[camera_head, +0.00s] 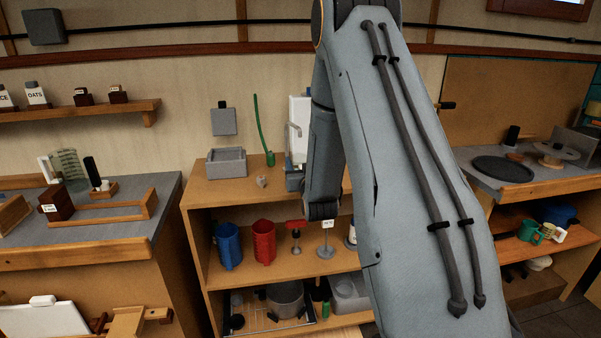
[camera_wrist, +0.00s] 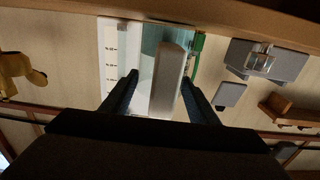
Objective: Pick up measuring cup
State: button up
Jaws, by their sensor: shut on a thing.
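The measuring cup (camera_wrist: 152,38) shows in the wrist view as a see-through teal vessel with a thick pale handle (camera_wrist: 168,80) toward the camera. My gripper (camera_wrist: 158,90) has one dark finger on each side of the handle and is shut on the cup. My arm hides my fingers and much of the cup there.
A white panel with marks (camera_wrist: 110,62) stands beside the cup. A grey box (camera_head: 226,163) and a green thin-stemmed thing (camera_head: 269,158) are close by on the unit's top. A greenish clear jug (camera_head: 68,166) stands on the left counter.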

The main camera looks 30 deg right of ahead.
grip_shut()
